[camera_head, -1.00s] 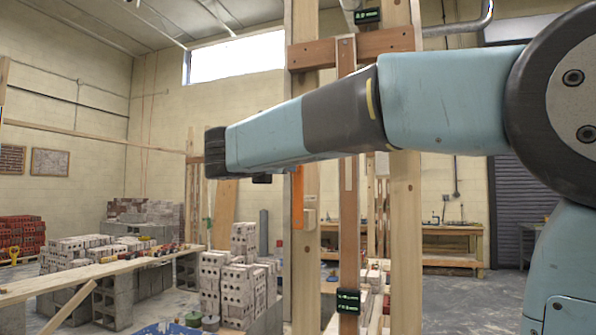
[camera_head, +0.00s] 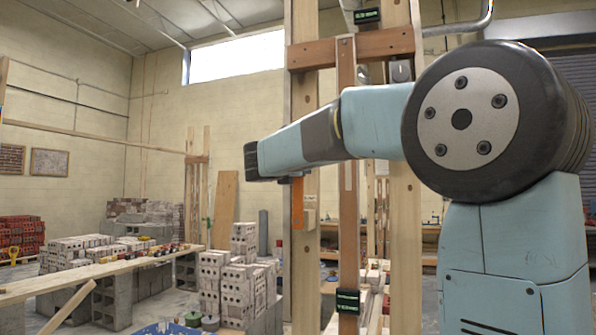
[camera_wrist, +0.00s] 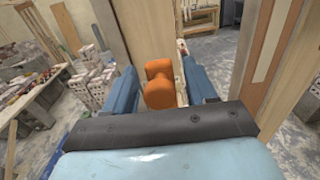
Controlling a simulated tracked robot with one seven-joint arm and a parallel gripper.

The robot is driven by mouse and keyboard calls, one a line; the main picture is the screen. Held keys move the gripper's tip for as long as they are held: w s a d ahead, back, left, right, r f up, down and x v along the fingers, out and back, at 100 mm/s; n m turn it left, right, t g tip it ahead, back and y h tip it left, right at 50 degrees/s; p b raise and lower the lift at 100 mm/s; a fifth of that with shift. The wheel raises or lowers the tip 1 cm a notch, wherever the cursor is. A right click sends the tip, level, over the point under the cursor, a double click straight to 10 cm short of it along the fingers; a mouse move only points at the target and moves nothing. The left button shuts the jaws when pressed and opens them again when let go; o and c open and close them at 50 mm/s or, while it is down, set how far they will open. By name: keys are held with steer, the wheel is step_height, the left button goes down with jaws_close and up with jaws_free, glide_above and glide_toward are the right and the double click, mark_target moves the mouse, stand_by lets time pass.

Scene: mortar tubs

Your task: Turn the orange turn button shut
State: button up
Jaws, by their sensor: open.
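The orange turn button (camera_head: 297,204) hangs long and upright on the pale wooden post, just below the end of my arm. Its top is hidden by my arm in the head view. In the wrist view the orange turn button (camera_wrist: 158,92) shows as a rounded head with a thicker part below, between my blue fingers. My gripper (camera_wrist: 161,70) is open, with one finger on each side of the button. Small gaps show beside it, and I cannot tell whether either finger touches it. In the head view my fingers are hidden by my arm.
A brown upright board (camera_head: 348,220) with dark green-lettered labels stands beside the pale post (camera_head: 305,110). A brown crosspiece (camera_head: 352,48) spans the top. Stacked bricks (camera_head: 232,283) and a plank bench (camera_head: 90,273) stand to the left.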

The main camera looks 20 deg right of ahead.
steer(key=shift+w+d, duration=0.15)
steer(key=shift+w, duration=0.05)
steer(key=shift+c, duration=0.5)
jaws_close()
steer(key=shift+d, duration=0.1)
